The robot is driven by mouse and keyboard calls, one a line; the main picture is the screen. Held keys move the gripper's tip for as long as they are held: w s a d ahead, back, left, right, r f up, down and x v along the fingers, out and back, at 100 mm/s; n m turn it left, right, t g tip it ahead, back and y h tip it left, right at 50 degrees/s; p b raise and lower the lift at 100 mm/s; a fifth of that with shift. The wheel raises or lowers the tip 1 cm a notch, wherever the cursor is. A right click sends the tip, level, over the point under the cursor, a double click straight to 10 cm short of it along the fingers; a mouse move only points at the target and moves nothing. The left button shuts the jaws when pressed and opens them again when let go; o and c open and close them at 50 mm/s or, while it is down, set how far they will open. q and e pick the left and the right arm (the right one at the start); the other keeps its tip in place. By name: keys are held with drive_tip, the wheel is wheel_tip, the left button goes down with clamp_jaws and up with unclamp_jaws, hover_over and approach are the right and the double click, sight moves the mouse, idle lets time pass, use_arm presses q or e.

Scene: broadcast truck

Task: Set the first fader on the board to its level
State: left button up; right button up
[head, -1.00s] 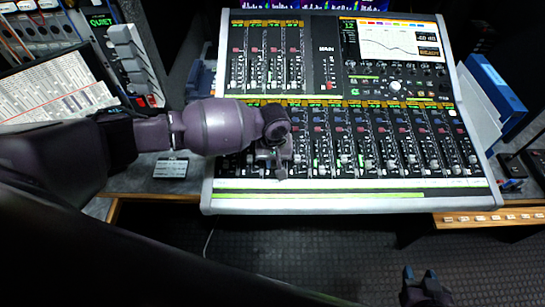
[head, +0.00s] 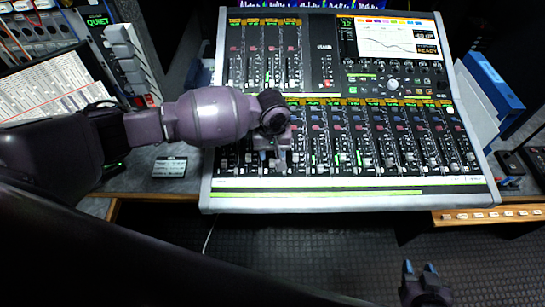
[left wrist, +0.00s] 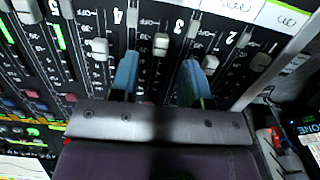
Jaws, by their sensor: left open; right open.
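The mixing board (head: 350,205) fills the middle of the head view, with a row of white-capped faders along its lower part. My left gripper (head: 273,150) is over the left part of this row, and its arm hides the leftmost strips behind it. In the left wrist view the left gripper (left wrist: 160,80) is open, with blue fingertips apart over the strips. A white fader cap (left wrist: 161,42) shows between and beyond the tips. Which is the first fader I cannot tell. My right gripper (head: 420,272) is open and empty, low at the right.
A screen (head: 398,38) on the board reads READY. A blue binder (head: 497,85) stands right of the board. A sheet of printed text (head: 48,82) and a row of grey blocks (head: 128,55) are at the left. The dark floor (head: 300,250) in front is clear.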

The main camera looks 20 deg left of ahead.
use_arm(q)
wheel_tip(320, 180, up, 7)
idle(0.3)
drive_tip(key=shift+f, duration=0.1)
idle(0.4)
